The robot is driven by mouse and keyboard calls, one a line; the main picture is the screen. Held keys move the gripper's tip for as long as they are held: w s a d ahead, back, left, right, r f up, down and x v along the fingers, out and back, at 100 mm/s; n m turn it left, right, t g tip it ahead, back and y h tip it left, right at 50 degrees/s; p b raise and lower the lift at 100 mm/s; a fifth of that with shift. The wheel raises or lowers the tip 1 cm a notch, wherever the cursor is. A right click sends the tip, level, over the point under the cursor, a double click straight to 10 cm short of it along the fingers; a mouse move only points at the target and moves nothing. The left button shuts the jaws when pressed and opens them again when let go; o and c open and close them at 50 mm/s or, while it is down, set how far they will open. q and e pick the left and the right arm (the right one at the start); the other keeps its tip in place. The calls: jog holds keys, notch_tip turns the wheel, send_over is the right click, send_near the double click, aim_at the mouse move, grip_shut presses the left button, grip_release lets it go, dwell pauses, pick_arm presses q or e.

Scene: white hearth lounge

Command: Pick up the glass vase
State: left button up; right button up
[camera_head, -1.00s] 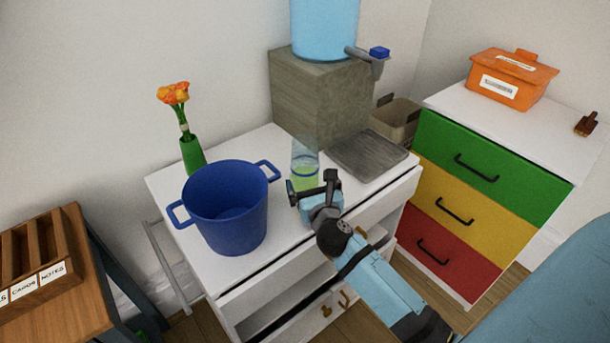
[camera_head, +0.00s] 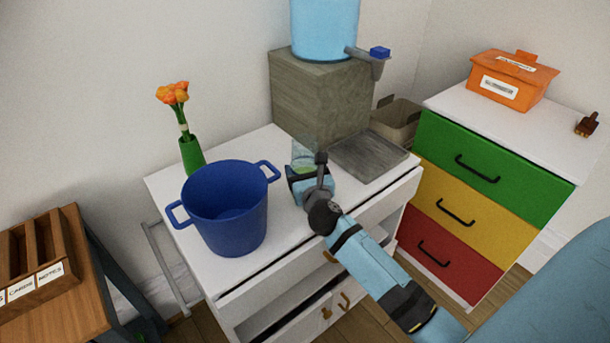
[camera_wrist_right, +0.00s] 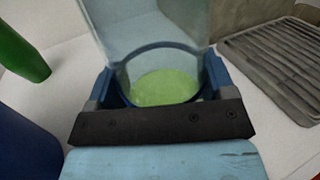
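The glass vase (camera_head: 303,155) is a clear vessel with a dark blue band and green contents. It stands on the white cabinet top, in front of the grey-brown block, its lower part hidden behind my right gripper. My right gripper (camera_head: 308,180) reaches it from the front. In the right wrist view the vase (camera_wrist_right: 165,88) lies between the two spread fingers (camera_wrist_right: 160,85), one on each side close to its wall. I see no clear gap, and firm contact cannot be told. My left gripper is not in view.
A blue pot (camera_head: 228,210) stands left of my right gripper. A green vase with orange flowers (camera_head: 192,155) is behind the pot. A grey ribbed tray (camera_head: 368,155) lies to the right. The block (camera_head: 320,95) bearing a light blue dispenser (camera_head: 325,28) is behind.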

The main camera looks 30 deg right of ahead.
jog(key=shift+c, duration=0.8)
jog(key=shift+r, duration=0.15)
